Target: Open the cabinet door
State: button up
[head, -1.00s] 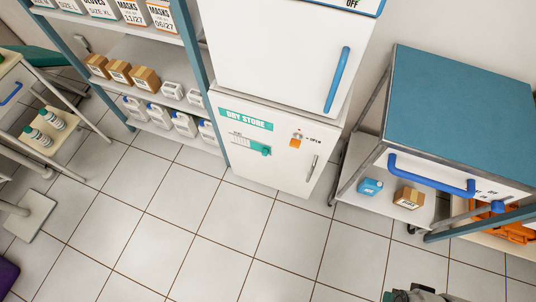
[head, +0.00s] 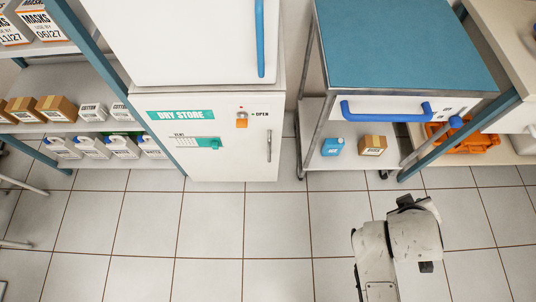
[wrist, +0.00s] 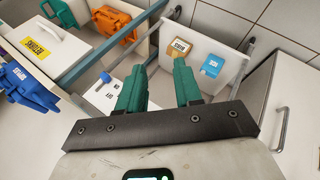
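The white cabinet (head: 219,165) marked "DRY STORE" stands at centre left in the head view. Its door appears shut, with an upright grey metal handle (head: 270,146) near its right edge. An orange latch-like part (head: 241,121) sits beside the word "OPEN", and a green slider (head: 214,143) is left of it. In the wrist view a grey handle (wrist: 281,128) on a white panel, seemingly this door's, is at far right. My gripper (wrist: 159,66) has two green fingers spread apart with nothing between them, left of that handle and apart from it.
A blue-topped cart (head: 400,50) stands right of the cabinet, its blue handle (head: 385,112) jutting forward. A blue container (head: 332,146) and a cardboard box (head: 373,145) sit on its lower shelf. A stocked shelf rack (head: 85,66) is at left. The tiled floor (head: 215,220) in front is clear.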

jog(key=w+a+f+n+t+h+b, duration=0.1)
jog(key=w+a+f+n+t+b, duration=0.2)
jog(key=w+a+n+t+b, duration=0.35)
jog(key=w+a+f+n+t+h+b, duration=0.15)
jog(key=w+a+n+t+b, duration=0.3)
jog(key=w+n+b, duration=0.45)
jog(key=n+t+y+b, duration=0.2)
jog(key=n+y+b, duration=0.8)
jog(key=n, duration=0.9)
send_near(270, 150)
jog(key=shift+y, duration=0.85)
jog(key=w, duration=0.3)
jog(key=w+p, duration=0.1)
jog(key=w, duration=0.3)
jog(key=w+p, duration=0.1)
jog(key=w, duration=0.2)
jog(key=shift+w+a, duration=0.3)
jog(key=shift+a, duration=0.05)
grip_shut()
